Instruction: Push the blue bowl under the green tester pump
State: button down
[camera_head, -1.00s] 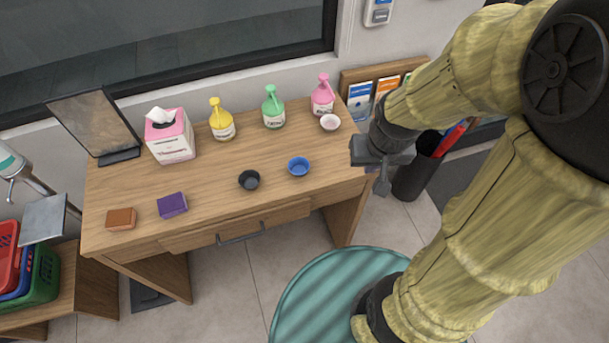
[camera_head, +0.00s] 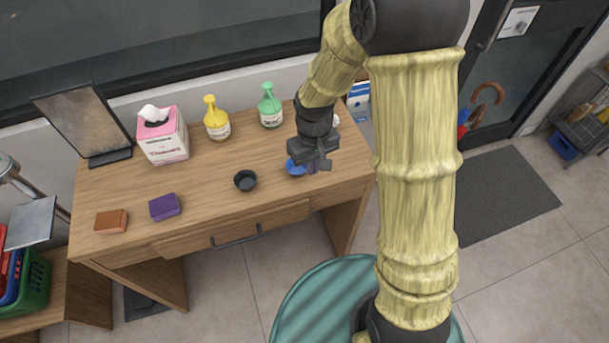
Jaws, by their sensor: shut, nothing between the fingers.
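The blue bowl (camera_head: 294,169) stands on the right part of the wooden counter, partly hidden by my gripper. The green tester pump (camera_head: 270,107) stands upright behind it, near the back edge and a little to the left. My gripper (camera_head: 314,165) is shut and empty, over the right side of the blue bowl. I cannot tell whether it touches the bowl.
A black bowl (camera_head: 245,180) stands left of the blue one. A yellow pump (camera_head: 216,119) and a tissue box (camera_head: 162,136) stand along the back. Orange (camera_head: 111,221) and purple (camera_head: 164,207) blocks lie front left. The counter between blue bowl and green pump looks clear.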

aim_at(305, 181)
notch_tip(305, 181, down, 10)
jog(key=shift+r+p, duration=0.15)
jog(key=shift+p, duration=0.8)
jog(key=w+p, duration=0.1)
jog(key=w+a, duration=0.1)
jog(key=shift+w+a+p, duration=0.1)
jog(key=shift+w+p, duration=0.25)
jog(key=shift+w+a, duration=0.25)
jog(key=shift+w, duration=0.2)
jog(key=shift+w, duration=0.15)
